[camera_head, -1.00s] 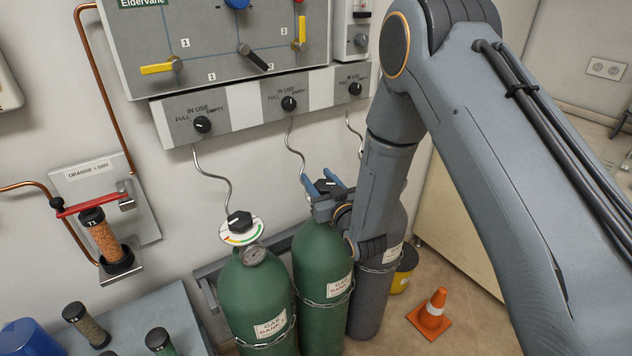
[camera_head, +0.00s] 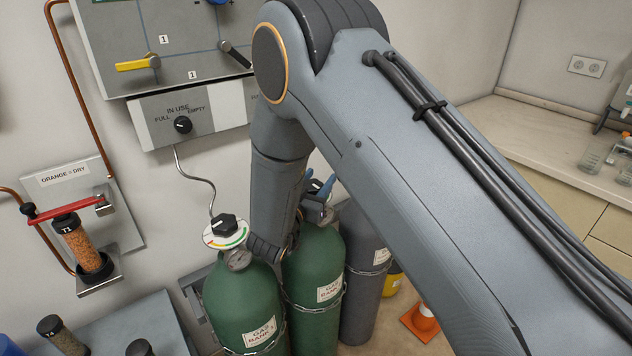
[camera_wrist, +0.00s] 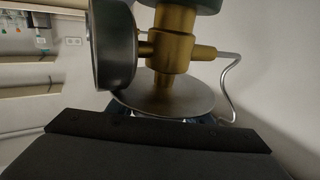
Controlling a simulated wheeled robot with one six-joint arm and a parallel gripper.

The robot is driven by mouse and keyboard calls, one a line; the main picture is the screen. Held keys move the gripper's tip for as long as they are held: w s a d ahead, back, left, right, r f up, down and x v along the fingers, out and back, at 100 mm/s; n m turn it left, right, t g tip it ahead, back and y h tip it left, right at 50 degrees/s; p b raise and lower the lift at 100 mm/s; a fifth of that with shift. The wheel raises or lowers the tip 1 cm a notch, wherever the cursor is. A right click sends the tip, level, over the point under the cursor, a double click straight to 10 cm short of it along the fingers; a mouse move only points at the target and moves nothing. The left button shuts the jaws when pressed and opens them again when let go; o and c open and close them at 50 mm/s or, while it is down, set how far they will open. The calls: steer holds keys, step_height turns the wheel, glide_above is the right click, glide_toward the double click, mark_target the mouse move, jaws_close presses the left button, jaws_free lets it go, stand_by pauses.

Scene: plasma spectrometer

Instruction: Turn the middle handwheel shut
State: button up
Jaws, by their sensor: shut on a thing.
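The middle green cylinder (camera_head: 312,270) stands between a green one and a grey one. My gripper (camera_head: 319,188) is at its top, blue fingers shut on the middle handwheel, which is mostly hidden by the fingers and my arm in the head view. The wrist view shows the brass valve stem (camera_wrist: 172,45), a dark round gauge (camera_wrist: 113,45) and a round plate (camera_wrist: 165,103). Parts of the blue fingers (camera_wrist: 205,119) show at the plate's edge; the wheel is hidden behind it. The wheel's pointer cannot be read.
The left cylinder (camera_head: 240,300) has a black handwheel (camera_head: 223,224) above a coloured dial (camera_head: 226,238), close beside my arm. The grey cylinder (camera_head: 362,300) is at right. An orange cone (camera_head: 424,322) stands on the floor. The wall panel (camera_head: 185,125) is behind.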

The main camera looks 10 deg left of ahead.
steer(key=shift+d+m+h, duration=0.2)
steer(key=shift+m+h, duration=0.5)
steer(key=shift+h, duration=0.4)
steer(key=shift+g, duration=0.3)
steer(key=o, duration=1.1)
steer(key=shift+s+d, duration=0.1)
steer(key=shift+c, duration=0.2)
step_height(320, 180, up, 10)
steer(key=b, duration=0.2)
steer(key=shift+b, duration=0.35)
